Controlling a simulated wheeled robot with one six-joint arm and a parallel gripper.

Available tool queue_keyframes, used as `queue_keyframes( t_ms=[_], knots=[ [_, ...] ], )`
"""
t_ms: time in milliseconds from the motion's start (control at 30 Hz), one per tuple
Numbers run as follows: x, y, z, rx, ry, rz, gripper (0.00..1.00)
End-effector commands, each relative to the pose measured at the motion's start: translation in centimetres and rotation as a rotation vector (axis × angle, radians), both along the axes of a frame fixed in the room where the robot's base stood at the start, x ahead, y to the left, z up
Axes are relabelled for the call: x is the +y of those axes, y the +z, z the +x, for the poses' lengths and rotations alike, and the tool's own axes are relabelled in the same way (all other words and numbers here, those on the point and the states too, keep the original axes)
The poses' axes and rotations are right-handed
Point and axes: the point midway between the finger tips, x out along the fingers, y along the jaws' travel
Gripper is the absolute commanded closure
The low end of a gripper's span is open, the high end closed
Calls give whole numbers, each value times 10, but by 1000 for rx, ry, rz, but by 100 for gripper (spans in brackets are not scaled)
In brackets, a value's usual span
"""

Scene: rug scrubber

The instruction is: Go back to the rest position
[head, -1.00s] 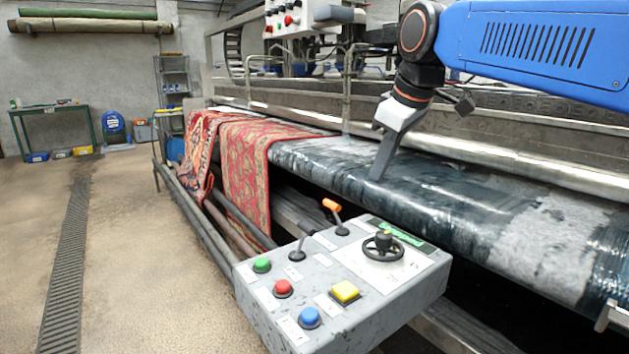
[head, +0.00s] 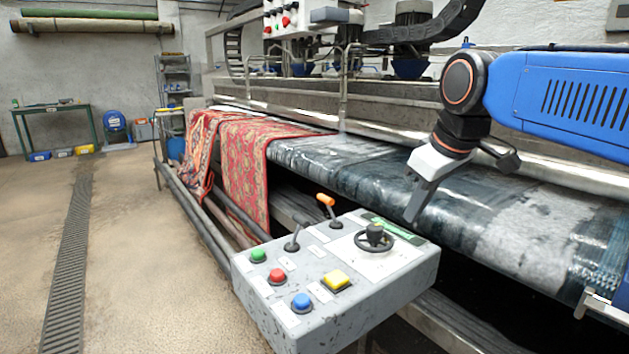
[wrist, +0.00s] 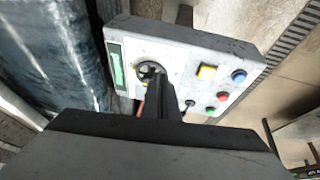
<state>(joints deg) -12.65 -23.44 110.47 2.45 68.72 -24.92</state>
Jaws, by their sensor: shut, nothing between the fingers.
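My gripper (head: 413,214) hangs at the end of my blue arm, tilted downward, in front of the wet dark roller of the machine (head: 330,165). The box carries a black handwheel (head: 375,237), two levers, one orange-tipped (head: 326,200), and green (head: 258,256), red (head: 277,276), blue (head: 301,302) and yellow (head: 336,280) buttons. In the wrist view my shut fingers (wrist: 160,80) overlap the handwheel and hide part of it; whether they touch is not shown there, but the head view shows them apart.
A red patterned rug (head: 245,165) hangs over the machine's left end. Metal rails (head: 190,205) run along its front. The concrete floor at left (head: 125,240) is open, with a drain grate (head: 68,270). A green table (head: 52,110) stands far back.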

Motion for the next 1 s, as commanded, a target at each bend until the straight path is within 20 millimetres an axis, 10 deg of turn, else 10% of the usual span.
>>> queue_keyframes(
  t_ms=[600, 1000],
  knots=[
    [-92, -201, -155, 31, -563, 118, 100],
    [-98, -223, -170, 32, -618, 132, 100]
  ],
)
